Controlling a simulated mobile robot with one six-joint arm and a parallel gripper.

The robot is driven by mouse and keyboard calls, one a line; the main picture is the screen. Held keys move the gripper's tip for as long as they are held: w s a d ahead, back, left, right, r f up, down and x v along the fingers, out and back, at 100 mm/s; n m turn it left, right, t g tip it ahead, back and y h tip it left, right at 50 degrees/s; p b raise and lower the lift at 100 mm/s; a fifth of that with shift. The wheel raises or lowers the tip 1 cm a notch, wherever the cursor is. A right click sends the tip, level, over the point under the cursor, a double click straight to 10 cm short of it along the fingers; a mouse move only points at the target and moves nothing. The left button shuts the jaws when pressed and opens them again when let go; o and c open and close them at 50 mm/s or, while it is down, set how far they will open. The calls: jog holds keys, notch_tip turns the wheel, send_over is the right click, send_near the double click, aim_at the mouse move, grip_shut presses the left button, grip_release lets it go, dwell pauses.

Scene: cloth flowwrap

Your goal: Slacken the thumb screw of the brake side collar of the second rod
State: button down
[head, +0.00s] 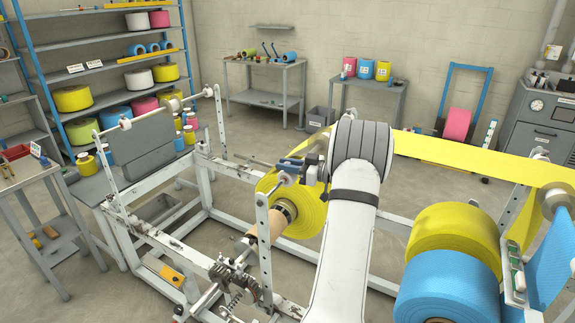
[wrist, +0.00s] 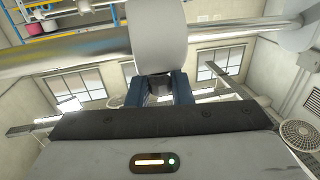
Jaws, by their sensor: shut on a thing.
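In the wrist view a steel rod (wrist: 62,52) crosses the picture, with a pale grey collar (wrist: 158,32) around it. A dark thumb screw (wrist: 159,86) sits below the collar, between the two blue fingers of my gripper (wrist: 158,92). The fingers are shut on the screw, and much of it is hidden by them. In the head view my gripper (head: 287,170) is beside the upright, next to the yellow roll (head: 308,212). The collar and screw are too small and covered to make out there.
A perforated upright (head: 263,240) stands just left of my gripper. A yellow web (head: 470,165) stretches to the right. Yellow (head: 455,225) and blue (head: 447,285) rolls are at the right.

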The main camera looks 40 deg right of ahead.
dwell(0.4)
jog(key=c, duration=1.3)
grip_release()
jog(key=b+v, duration=0.2)
jog(key=v, duration=0.5)
jog(key=shift+s+d, duration=0.3)
jog(key=shift+w, duration=0.1)
